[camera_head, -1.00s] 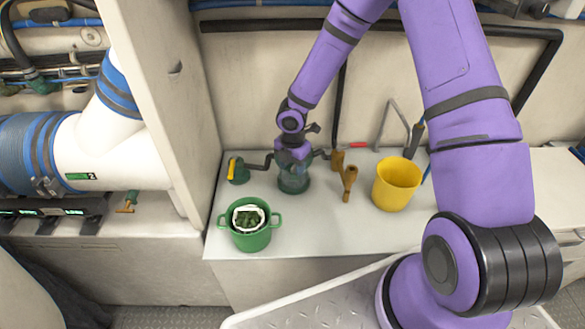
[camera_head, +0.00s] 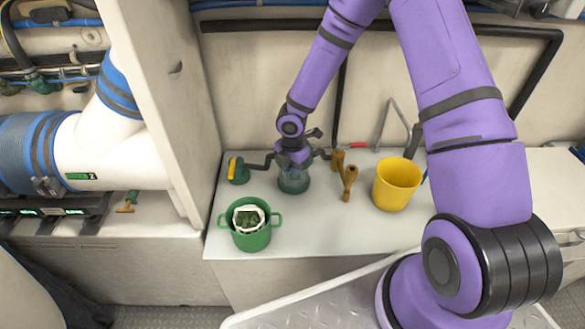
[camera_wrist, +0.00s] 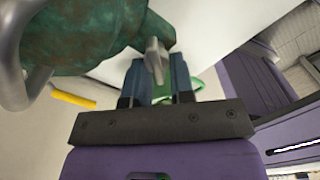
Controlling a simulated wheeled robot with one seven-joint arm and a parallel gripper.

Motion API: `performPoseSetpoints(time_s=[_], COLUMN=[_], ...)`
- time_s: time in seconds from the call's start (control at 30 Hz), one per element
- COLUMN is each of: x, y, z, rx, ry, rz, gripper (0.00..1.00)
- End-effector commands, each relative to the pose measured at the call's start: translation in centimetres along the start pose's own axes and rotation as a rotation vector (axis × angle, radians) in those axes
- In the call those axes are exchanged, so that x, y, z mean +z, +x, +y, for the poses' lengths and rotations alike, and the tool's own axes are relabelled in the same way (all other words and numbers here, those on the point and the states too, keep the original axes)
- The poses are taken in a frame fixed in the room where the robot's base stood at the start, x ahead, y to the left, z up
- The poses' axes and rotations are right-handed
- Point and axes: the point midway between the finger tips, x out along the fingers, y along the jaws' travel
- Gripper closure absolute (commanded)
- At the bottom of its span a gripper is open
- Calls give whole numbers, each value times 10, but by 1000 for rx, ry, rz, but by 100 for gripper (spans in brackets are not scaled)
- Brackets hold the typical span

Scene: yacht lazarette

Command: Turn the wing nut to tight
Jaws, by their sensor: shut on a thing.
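The wing nut (camera_wrist: 154,58) is a grey metal piece at the tip of a green, corroded-looking fitting (camera_wrist: 90,35) in the wrist view. My gripper (camera_wrist: 158,76) has its two blue-grey fingers on either side of the wing nut and is shut on it. In the head view, my gripper (camera_head: 293,162) is over a strainer-like fitting with a green base and a clear bowl (camera_head: 293,182) on the white counter. My wrist hides the wing nut and the top of the fitting there.
A green two-handled pot (camera_head: 251,238) stands at the counter's front left. A yellow bucket (camera_head: 397,184) and a brass fitting (camera_head: 349,180) stand to the right. A yellow-handled valve (camera_head: 237,170) is on the left. The counter's front middle (camera_head: 320,225) is clear.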

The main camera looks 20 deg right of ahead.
Motion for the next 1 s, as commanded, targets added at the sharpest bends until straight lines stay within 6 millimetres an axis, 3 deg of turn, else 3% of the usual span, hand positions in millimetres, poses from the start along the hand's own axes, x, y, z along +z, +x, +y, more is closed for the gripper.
performPoseSetpoints(time_s=[0.27,0.3,0.4,0.77,1.0], x=[0,0,0,0,2], y=[0,0,0,-4,-40], z=[1,1,1,1,1], rx=[0,0,0,1,3], ry=[32,32,31,32,34], rz=[0,0,0,-1,-3], gripper=[100,73,52,52,52])
